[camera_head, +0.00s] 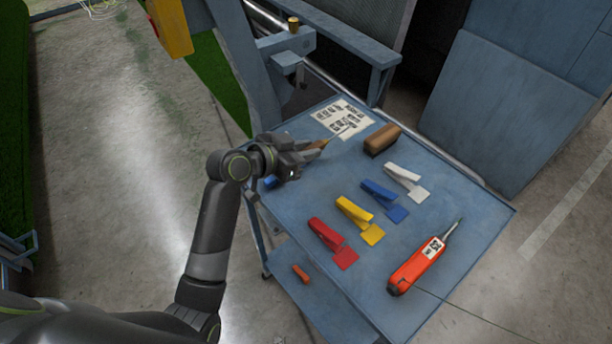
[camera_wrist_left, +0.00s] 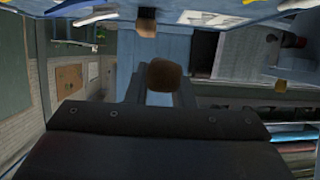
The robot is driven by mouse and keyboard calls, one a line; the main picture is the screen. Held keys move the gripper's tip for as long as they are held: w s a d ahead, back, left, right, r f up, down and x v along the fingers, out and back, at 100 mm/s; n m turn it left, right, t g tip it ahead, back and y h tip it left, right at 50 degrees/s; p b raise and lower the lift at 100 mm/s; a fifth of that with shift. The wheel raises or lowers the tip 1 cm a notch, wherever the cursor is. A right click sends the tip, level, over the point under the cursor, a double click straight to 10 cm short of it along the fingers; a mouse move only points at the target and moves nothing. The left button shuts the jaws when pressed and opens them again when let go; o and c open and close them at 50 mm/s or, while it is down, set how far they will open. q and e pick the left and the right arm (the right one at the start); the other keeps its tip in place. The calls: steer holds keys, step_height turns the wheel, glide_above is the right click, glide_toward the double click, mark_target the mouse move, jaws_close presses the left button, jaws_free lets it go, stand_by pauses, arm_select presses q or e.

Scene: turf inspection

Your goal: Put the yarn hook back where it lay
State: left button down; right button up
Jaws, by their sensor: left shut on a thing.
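My left gripper (camera_head: 305,154) is over the far-left part of the blue table (camera_head: 300,215), beside its left edge. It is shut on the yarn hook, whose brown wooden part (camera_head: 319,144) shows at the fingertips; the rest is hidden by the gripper. In the left wrist view the round brown end of the handle (camera_wrist_left: 164,75) sits between the two fingers. Whether the hook touches the table cannot be told. My right gripper is not in view.
On the table are a printed sheet (camera_head: 343,118), a brown block (camera_head: 381,139), white (camera_head: 405,178), blue (camera_head: 383,198), yellow (camera_head: 357,215) and red (camera_head: 331,238) clips, and an orange tool (camera_head: 420,264). A blue post (camera_head: 245,62) stands behind.

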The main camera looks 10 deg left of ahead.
mark_target(305, 186)
arm_select(q)
steer(key=b, duration=0.3)
steer(key=shift+s+f+b, duration=0.1)
steer(key=shift+s+b, duration=0.1)
steer(key=shift+b, duration=0.2)
steer(key=shift+f, duration=0.15)
step_height(305, 186, down, 9)
steer(key=shift+s+f, duration=0.1)
steer(key=shift+f, duration=0.05)
steer(key=shift+f, duration=0.2)
steer(key=c, duration=1.3)
jaws_free()
steer(key=shift+o, duration=0.2)
steer(key=shift+r, duration=0.15)
